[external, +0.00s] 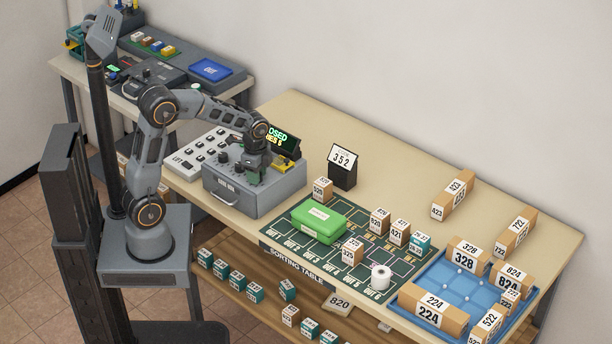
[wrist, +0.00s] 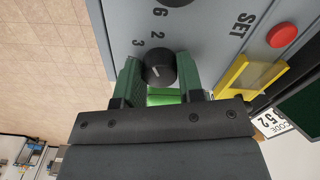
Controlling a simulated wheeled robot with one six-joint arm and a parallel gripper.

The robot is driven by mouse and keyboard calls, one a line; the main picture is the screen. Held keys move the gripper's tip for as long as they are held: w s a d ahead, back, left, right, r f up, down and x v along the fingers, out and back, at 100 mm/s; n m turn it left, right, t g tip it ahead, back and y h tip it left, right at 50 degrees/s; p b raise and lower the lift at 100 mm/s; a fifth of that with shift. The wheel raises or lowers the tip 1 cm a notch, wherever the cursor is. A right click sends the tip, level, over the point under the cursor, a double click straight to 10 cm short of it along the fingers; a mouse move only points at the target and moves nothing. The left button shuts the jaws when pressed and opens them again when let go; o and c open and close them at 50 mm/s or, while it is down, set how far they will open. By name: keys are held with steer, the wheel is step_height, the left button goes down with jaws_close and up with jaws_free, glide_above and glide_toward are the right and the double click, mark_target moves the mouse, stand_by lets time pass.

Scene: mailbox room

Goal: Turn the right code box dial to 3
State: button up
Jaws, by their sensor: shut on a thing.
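The grey code box (external: 240,198) stands on the sorting table with a handle on its front. My gripper (external: 255,168) points down over the top of the box. In the wrist view, the gripper's two green fingers (wrist: 160,70) are shut on the sides of a round black dial (wrist: 159,63). The dial carries a light mark on its top. The numerals 3, 2 and 6 are printed near this dial. Part of another black dial (wrist: 175,2) shows at the top edge. I cannot tell for sure which number the gripped dial's mark points to.
A red button (wrist: 282,35) labelled SET and a yellow bracket (wrist: 250,76) lie right of the dial. A display (external: 281,138) with green text, partly hidden, stands behind the box. A card reading 352 (external: 343,160) stands to the right. A green case (external: 318,220) sits nearby.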

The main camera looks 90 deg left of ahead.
steer(key=shift+n, duration=2.1)
steer(key=o, duration=0.9)
steer(key=shift+o, duration=0.2)
step_height(320, 180, up, 14)
steer(key=shift+f+n, duration=0.1)
steer(key=shift+n, duration=0.2)
